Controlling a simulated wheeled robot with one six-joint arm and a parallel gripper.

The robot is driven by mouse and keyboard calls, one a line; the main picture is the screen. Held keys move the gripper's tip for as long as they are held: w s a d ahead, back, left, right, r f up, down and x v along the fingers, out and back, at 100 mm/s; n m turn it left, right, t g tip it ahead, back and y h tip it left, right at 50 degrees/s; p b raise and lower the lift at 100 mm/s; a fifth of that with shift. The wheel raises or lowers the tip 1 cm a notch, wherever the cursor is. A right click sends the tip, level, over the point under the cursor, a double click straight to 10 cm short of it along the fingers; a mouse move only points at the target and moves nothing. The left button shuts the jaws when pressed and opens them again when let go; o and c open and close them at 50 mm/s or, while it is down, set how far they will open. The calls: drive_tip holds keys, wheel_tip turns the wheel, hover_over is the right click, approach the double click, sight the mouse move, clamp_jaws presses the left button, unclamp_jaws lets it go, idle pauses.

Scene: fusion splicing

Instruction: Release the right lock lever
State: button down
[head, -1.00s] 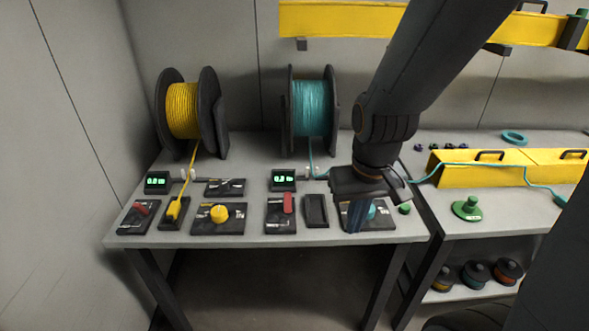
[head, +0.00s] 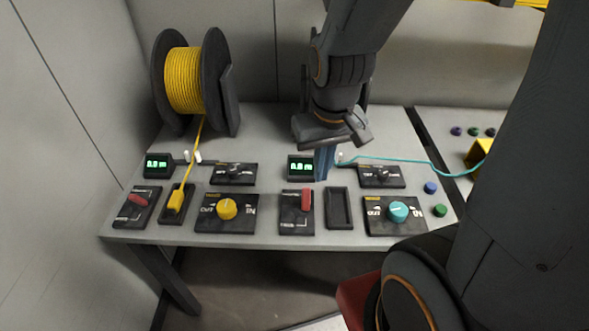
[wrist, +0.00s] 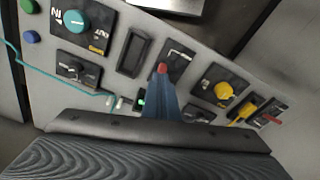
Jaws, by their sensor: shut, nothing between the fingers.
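The right lock lever is a red handle (head: 306,199) on a dark panel (head: 297,225) near the table's front edge. It appears upright in the head view. In the wrist view its red end (wrist: 161,68) shows just beyond my fingertips. My gripper (head: 321,178) points down with its blue-grey fingers shut and empty. In the head view the fingertips are behind and slightly right of the lever, beside the right green display (head: 300,167). The fingers also show in the wrist view (wrist: 163,82), where they cover part of the lever. Contact with the lever cannot be told.
A left red lever (head: 138,199), a yellow connector (head: 175,201), a yellow knob (head: 227,209) and a teal knob (head: 398,211) surround it. An empty dark tray (head: 339,208) lies right of the lever panel. A teal cable (head: 400,158) runs right. A yellow spool (head: 184,82) stands behind.

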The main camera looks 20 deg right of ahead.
drive_tip(key=m+g, duration=0.2)
drive_tip(key=m, duration=0.2)
approach(306, 199)
drive_tip(key=w+d+r, duration=0.2)
drive_tip(key=w+r, duration=0.1)
drive_tip(key=w, duration=0.5)
drive_tip(key=shift+s+d+b, duration=0.1)
drive_tip(key=shift+s+b, duration=0.15)
drive_tip(key=shift+b, duration=0.1)
drive_tip(key=shift+f, duration=0.2)
drive_tip(key=f, duration=0.3)
drive_tip(key=f+p, duration=0.1)
drive_tip(key=f, duration=0.2)
drive_tip(key=f+p, duration=0.1)
drive_tip(key=f, duration=0.2)
drive_tip(key=shift+s+f, duration=0.3)
drive_tip(key=s+p, duration=0.1)
drive_tip(key=s+a+r+p, duration=0.1)
drive_tip(key=shift+s+r, duration=0.1)
drive_tip(key=shift+s, duration=0.25)
drive_tip(key=shift+s+a+r+p, duration=0.1)
drive_tip(key=shift+s+a+p, duration=0.05)
drive_tip(key=shift+s+p, duration=0.2)
